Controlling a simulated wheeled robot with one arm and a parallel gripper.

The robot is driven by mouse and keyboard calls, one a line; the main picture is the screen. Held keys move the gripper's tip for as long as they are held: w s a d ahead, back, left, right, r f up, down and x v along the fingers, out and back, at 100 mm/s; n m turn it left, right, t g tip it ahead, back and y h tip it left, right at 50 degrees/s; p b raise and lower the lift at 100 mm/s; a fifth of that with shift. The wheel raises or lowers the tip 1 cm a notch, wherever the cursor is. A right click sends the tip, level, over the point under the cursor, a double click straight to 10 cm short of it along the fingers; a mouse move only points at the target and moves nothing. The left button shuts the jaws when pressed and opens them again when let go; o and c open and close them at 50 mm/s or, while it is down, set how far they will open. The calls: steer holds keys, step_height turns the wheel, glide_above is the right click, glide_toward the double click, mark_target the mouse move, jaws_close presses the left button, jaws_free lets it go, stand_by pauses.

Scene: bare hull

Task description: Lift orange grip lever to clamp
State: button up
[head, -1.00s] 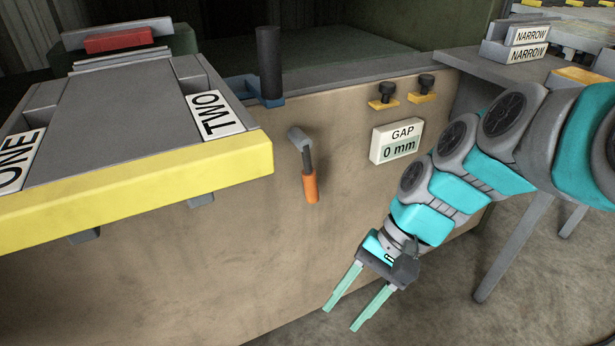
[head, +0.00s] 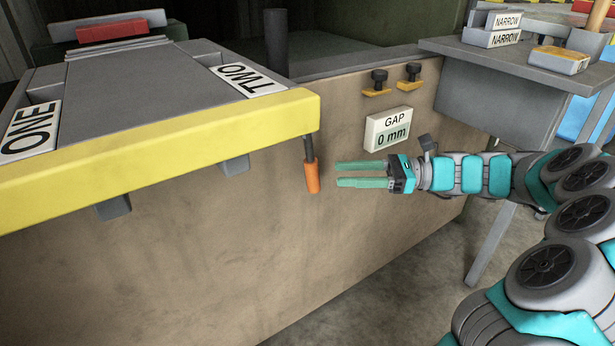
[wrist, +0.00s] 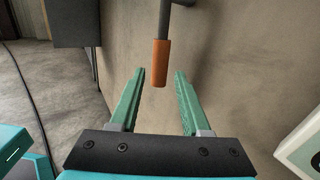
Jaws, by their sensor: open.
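The orange grip lever (head: 312,177) hangs down on a dark rod at the front of the tan panel, just under the right end of the yellow edge. In the head view my gripper (head: 337,174) is open and level, its green fingers pointing left at the orange grip with a small gap. In the wrist view the orange grip (wrist: 161,62) hangs ahead of the open fingers (wrist: 160,75), roughly midway between them. Nothing is held. The top of the lever is hidden behind the yellow edge in the head view.
The yellow-edged grey platform (head: 170,160) juts out at left, above the grip. A GAP display reading 0 mm (head: 387,129) is on the panel (head: 240,260) above my gripper. Two black knobs (head: 395,80) are above it. A grey side table (head: 510,62) stands at right.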

mark_target(313, 174)
steer(key=a, duration=0.7)
steer(key=shift+a, duration=0.35)
jaws_close()
stand_by(1.1)
